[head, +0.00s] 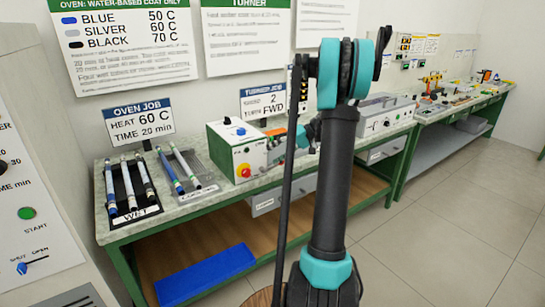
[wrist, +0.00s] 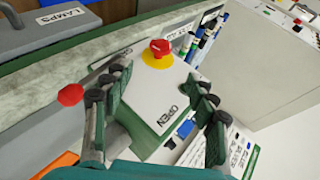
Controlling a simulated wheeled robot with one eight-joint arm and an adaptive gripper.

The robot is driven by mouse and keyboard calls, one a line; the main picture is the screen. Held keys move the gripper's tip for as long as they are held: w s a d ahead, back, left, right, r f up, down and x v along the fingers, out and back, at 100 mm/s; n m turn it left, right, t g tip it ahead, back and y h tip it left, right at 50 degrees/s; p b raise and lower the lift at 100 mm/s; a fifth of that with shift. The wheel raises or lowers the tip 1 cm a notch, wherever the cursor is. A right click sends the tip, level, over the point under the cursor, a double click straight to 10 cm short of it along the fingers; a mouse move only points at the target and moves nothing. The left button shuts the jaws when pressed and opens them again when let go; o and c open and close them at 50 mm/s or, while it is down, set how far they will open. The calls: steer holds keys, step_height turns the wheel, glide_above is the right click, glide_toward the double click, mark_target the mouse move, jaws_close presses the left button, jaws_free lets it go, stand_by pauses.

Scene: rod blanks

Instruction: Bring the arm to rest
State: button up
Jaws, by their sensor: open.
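My arm (head: 334,180) stands upright in the middle of the head view, dark with teal joints, and bends over at the top. My gripper (wrist: 158,88) shows in the wrist view with its two dark fingers spread wide and nothing held between them. Beyond the fingers is the white and green turner box (wrist: 158,105) with a red button on a yellow disc. In the head view the same turner box (head: 228,157) stands on the bench left of my arm.
A black tray (head: 126,180) marked WET and a grey rack (head: 204,192) hold rods on the green-framed bench (head: 170,223). The oven (head: 25,210) stands at the left edge. A grey case (head: 384,118) sits right of my arm. The floor (head: 440,235) at the right is clear.

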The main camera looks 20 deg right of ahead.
steer(key=s+a+f+m+h, duration=0.1)
steer(key=s+a+f+h, duration=0.2)
steer(key=s, duration=0.4)
steer(key=s+a+f+m+h, duration=0.1)
steer(key=s+a+f+h, duration=0.1)
steer(key=s+a, duration=0.4)
steer(key=s+d+f+t+h, duration=0.1)
steer(key=s+f+h, duration=0.2)
steer(key=s, duration=0.5)
steer(key=s+d+f+t+h, duration=0.1)
steer(key=s+f+h, duration=0.2)
steer(key=s, duration=0.5)
steer(key=shift+s+f+n, duration=0.2)
steer(key=shift+s+n, duration=0.1)
steer(key=shift+s, duration=0.1)
steer(key=shift+d, duration=0.1)
